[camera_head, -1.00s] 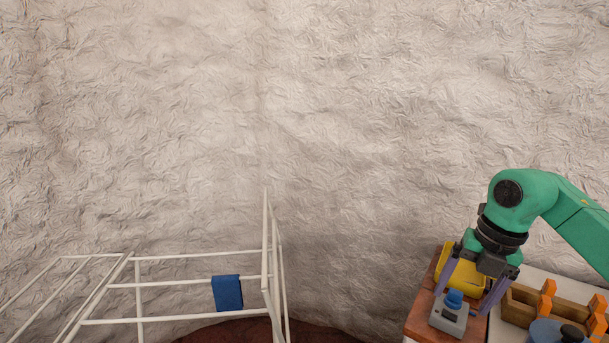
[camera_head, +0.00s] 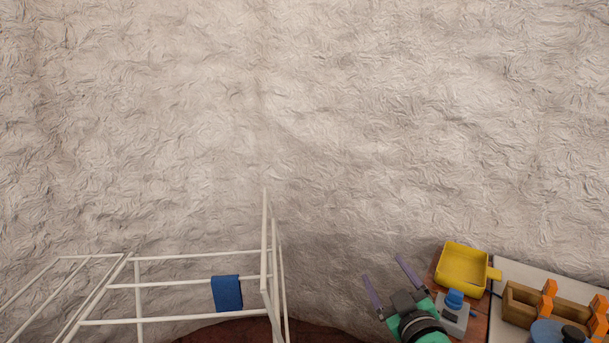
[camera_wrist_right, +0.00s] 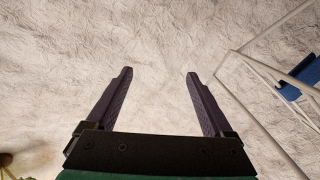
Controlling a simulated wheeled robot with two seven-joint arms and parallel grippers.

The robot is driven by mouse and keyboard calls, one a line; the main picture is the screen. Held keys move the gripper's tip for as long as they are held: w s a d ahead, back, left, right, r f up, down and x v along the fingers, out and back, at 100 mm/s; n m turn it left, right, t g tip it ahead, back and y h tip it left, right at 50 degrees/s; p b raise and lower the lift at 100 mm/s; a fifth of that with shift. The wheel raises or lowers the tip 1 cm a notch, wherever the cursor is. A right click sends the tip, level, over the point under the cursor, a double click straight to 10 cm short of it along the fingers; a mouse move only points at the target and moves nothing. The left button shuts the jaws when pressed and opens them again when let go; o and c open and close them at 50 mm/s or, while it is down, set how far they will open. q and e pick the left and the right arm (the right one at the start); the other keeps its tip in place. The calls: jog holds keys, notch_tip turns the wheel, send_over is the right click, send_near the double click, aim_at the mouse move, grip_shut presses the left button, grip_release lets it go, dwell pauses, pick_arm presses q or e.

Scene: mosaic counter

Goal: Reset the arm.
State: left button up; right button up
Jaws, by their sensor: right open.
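My right gripper (camera_head: 387,270) is open and empty at the lower right of the head view. Its two purple fingers point up and to the left, with free space between them. It is left of the counter items and apart from the grey block with a blue knob. Most of my right arm is out of the picture. My left gripper is in neither view.
A wooden counter (camera_head: 479,326) at lower right holds a yellow tray (camera_head: 464,268), the grey block with a blue knob (camera_head: 454,311), a wooden holder with orange parts (camera_head: 522,304) and a blue lidded pot (camera_head: 547,333). A white rack (camera_head: 190,284) with a blue cloth (camera_head: 227,293) stands left.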

jog(key=s+d+f+m+g+h, duration=0.1)
jog(key=s+d+f+m+g, duration=0.15)
jog(key=s+f+g, duration=0.4)
jog(key=s+d+f+m+g+h, duration=0.1)
jog(key=s+d+f+m, duration=0.15)
jog(key=f, duration=0.75)
jog(key=s+d+f+g, duration=0.1)
jog(key=s+f+g, duration=0.55)
jog(key=s, duration=0.75)
jog(key=s+f+g, duration=0.1)
jog(key=s+f, duration=0.1)
jog(key=f, duration=1.1)
jog(key=s+f, duration=0.2)
jog(key=f, duration=1.2)
jog(key=s+d+f+g, duration=0.1)
jog(key=s+d+f, duration=0.2)
jog(key=s+f, duration=0.8)
jog(key=s, duration=0.4)
jog(key=shift+s+f, duration=0.15)
jog(key=shift+f, duration=0.25)
